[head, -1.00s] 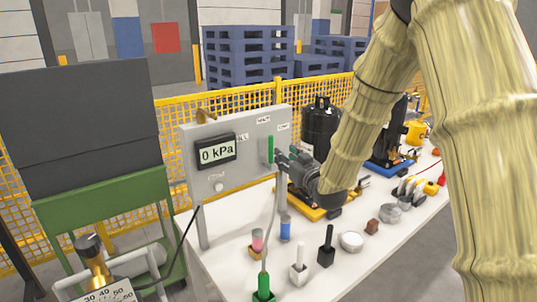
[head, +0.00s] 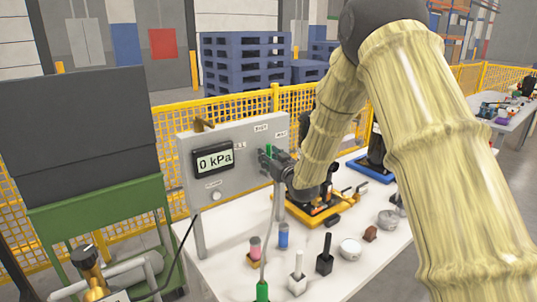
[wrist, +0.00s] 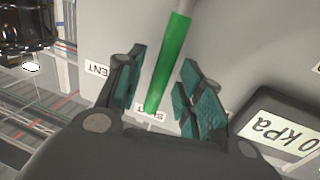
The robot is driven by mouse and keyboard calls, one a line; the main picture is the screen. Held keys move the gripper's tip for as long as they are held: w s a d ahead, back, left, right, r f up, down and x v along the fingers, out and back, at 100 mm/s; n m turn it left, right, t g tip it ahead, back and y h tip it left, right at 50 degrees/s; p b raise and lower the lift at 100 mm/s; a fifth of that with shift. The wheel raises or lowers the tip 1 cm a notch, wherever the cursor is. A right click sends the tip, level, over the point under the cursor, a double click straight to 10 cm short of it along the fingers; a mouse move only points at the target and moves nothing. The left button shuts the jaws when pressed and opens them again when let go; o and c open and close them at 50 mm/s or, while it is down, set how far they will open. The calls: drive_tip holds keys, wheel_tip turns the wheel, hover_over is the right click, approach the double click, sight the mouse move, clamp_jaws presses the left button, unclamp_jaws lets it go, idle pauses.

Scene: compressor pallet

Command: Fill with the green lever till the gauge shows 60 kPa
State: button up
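The green lever (head: 268,149) is on the grey panel (head: 228,182), right of the gauge (head: 214,160), whose display reads 0 kPa. In the wrist view the green lever (wrist: 171,62) runs between the two teal-padded fingers of my gripper (wrist: 162,75). The fingers are open, with a visible gap on each side of the lever. In the head view my gripper (head: 272,161) is at the lever and partly covers it. The wrist view shows a VENT label (wrist: 98,68) left of the lever, a partly hidden label beneath it, and part of the gauge (wrist: 280,135).
A white table (head: 235,235) carries a yellow-based machine (head: 312,210), small cups, a black-handled block (head: 325,253) and a green-handled tool (head: 262,292). A green stand (head: 100,213) with a dark board is at left. Yellow mesh fencing (head: 180,117) runs behind.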

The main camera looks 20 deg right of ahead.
drive_tip(key=shift+w, duration=0.45)
clamp_jaws()
